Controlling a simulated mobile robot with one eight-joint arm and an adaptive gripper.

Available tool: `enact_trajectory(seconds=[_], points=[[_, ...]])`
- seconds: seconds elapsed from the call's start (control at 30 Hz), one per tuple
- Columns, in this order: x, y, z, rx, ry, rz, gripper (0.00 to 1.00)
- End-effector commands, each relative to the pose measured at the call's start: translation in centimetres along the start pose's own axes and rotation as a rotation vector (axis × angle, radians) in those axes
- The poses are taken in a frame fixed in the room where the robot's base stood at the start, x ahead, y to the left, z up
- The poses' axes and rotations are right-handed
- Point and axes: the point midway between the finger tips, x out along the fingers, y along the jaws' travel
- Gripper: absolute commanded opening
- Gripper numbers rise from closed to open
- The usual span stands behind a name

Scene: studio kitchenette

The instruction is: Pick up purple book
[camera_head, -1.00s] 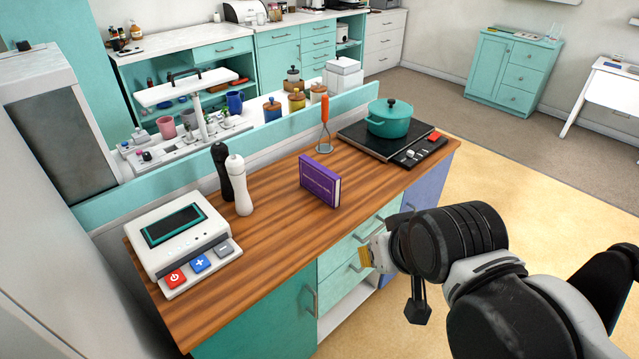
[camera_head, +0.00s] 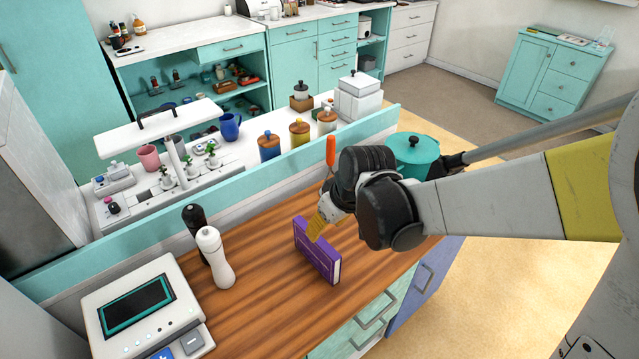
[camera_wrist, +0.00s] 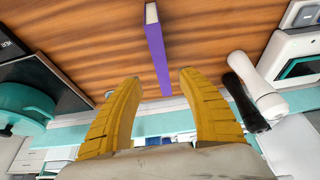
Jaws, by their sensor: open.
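The purple book (camera_head: 315,252) stands upright on its edge on the wooden counter (camera_head: 262,290) in the head view. My gripper (camera_head: 322,222) is just above and behind the book, partly overlapping its top edge in that view. In the wrist view the book's narrow purple side (camera_wrist: 158,50) runs away from between my two yellow fingers (camera_wrist: 158,85). The fingers are open and apart, with nothing between their tips that I can see held. Whether either finger touches the book I cannot tell.
White (camera_head: 215,258) and black (camera_head: 195,222) mills stand left of the book, beyond them a white scale-like device (camera_head: 140,310). A teal pot (camera_head: 415,150) is to the right, partly behind my arm. An orange-handled utensil (camera_head: 331,150) stands behind my gripper.

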Motion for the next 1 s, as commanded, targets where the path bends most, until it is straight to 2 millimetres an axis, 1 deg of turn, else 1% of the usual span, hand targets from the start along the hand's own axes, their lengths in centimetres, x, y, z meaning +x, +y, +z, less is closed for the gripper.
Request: enact_trajectory(seconds=[0.1,0.23,0.3,0.53,0.7,0.8,0.87,1.0], points=[[2.1,-0.1,0.1,-0.005,-0.001,-0.003,0.47],[4.3,0.0,0.1,-0.004,-0.001,-0.002,0.47],[5.1,0.0,0.1,-0.003,-0.001,-0.002,0.47],[6.6,0.0,0.2,-0.002,-0.001,-0.002,0.47],[9.4,0.0,0.7,-0.002,0.000,-0.002,0.47],[10.7,0.0,0.6,-0.003,0.000,-0.002,0.47],[10.9,0.0,0.6,-0.002,0.000,-0.002,0.47],[10.8,0.0,0.5,-0.002,0.000,-0.002,0.47]])
